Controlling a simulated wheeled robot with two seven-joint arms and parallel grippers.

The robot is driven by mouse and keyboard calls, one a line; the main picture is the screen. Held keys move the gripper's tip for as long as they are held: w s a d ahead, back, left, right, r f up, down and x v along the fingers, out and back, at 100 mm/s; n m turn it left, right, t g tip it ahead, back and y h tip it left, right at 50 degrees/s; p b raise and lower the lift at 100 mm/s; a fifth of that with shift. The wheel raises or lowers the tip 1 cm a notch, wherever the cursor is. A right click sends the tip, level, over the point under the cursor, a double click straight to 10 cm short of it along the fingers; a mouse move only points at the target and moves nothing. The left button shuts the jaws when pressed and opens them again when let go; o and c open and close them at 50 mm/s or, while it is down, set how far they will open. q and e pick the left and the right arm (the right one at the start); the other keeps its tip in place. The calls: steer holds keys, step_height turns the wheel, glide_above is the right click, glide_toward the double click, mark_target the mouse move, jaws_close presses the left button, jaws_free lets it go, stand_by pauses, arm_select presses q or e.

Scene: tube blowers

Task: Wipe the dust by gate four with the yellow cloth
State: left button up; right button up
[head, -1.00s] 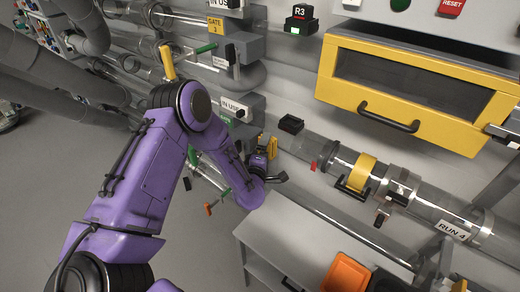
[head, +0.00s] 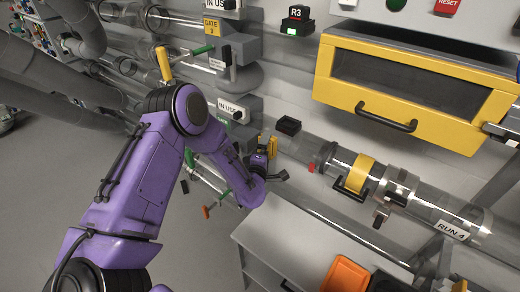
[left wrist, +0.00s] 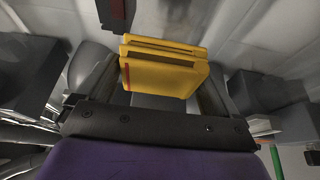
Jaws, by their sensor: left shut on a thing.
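The yellow cloth (head: 273,147) is a small folded block beside the wall at mid-view. It shows large in the left wrist view (left wrist: 160,75), between the fingers. My left gripper (head: 268,157) is shut on the cloth and holds it up near the pipework; my purple forearm partly covers this area. I cannot tell whether the cloth touches the wall. No dust can be made out, and no gate four label is readable. My right gripper is not in view.
A clear tube (head: 425,209) marked RUN 4 runs along the wall to the right. A yellow-framed hatch (head: 411,81) is above it. A grey cabinet (head: 290,235) and an orange bin (head: 347,274) stand below. Valve handles stick out near my arm. Floor at left is clear.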

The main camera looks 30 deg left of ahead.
mark_target(278, 146)
arm_select(q)
steer(key=shift+w, duration=0.15)
steer(key=shift+s+d+b, duration=0.2)
steer(key=shift+d+b, duration=0.2)
steer(key=shift+d, duration=1.65)
steer(key=shift+w, duration=0.1)
steer(key=shift+a+r, duration=0.1)
steer(key=shift+w+a, duration=0.1)
steer(key=shift+a, duration=1.95)
steer(key=s+p, duration=0.1)
steer(key=s, duration=0.5)
